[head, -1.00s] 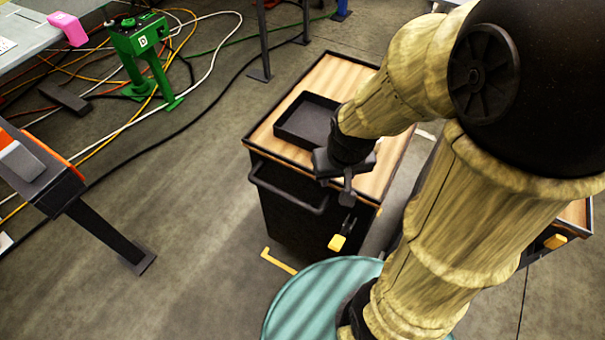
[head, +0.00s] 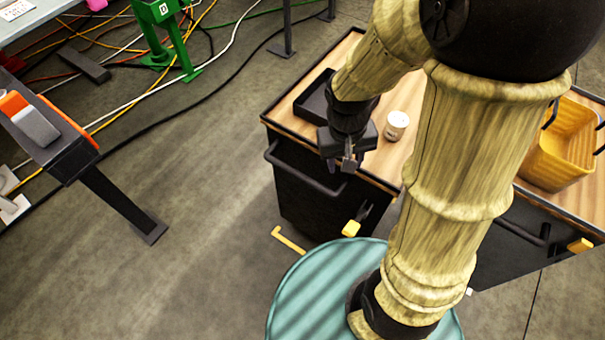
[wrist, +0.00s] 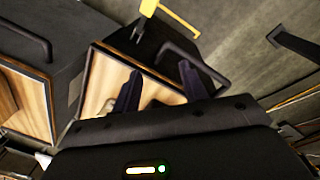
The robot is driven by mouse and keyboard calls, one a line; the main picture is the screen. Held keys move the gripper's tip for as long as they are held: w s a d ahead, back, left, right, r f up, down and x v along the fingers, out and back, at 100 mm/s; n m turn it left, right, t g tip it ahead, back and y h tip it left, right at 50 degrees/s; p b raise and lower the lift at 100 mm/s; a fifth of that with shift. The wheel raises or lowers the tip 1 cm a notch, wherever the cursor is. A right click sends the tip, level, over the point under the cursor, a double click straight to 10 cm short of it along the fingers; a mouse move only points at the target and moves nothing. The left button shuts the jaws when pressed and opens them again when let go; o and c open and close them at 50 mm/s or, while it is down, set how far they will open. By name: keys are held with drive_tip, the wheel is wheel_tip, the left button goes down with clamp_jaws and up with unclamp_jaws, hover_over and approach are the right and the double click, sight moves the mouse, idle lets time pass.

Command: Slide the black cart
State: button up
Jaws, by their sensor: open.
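The black cart (head: 310,205) with a wooden top stands in the middle of the head view. Its bar handle (head: 300,175) runs along the near upper side. My gripper (head: 347,168) is open and empty, pointing down near the handle's right end. I cannot tell whether it touches the handle. In the wrist view the cart's wooden top (wrist: 104,80) shows behind my open fingers (wrist: 160,88), and a dark handle (wrist: 200,66) lies to the right of the right finger. A second black cart (head: 500,235) stands to the right, partly hidden by my arm.
A dark tray (head: 311,100) and a white cup (head: 396,125) sit on the cart's top. A yellow basket (head: 560,150) sits on the second cart. A green stand (head: 165,30) and cables are at upper left.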

drive_tip(key=w+a+f+n+t+h+b, duration=0.1)
drive_tip(key=a+f+n+t+h+b, duration=0.1)
drive_tip(key=a+f+h, duration=0.4)
drive_tip(key=w+a+f+n+t+h+b, duration=0.2)
drive_tip(key=a+f+t+h+b, duration=0.3)
drive_tip(key=a+f, duration=0.8)
drive_tip(key=a+n+h+b, duration=0.1)
drive_tip(key=a+h+b, duration=0.1)
drive_tip(key=a, duration=0.2)
drive_tip(key=shift+w+a+f+n+t, duration=0.25)
drive_tip(key=shift+a+f+n+t, duration=0.05)
drive_tip(key=shift+f, duration=0.1)
drive_tip(key=shift+d, duration=0.1)
drive_tip(key=p+x, duration=0.2)
drive_tip(key=x, duration=1.5)
drive_tip(key=shift+w+d+f, duration=0.1)
clamp_jaws()
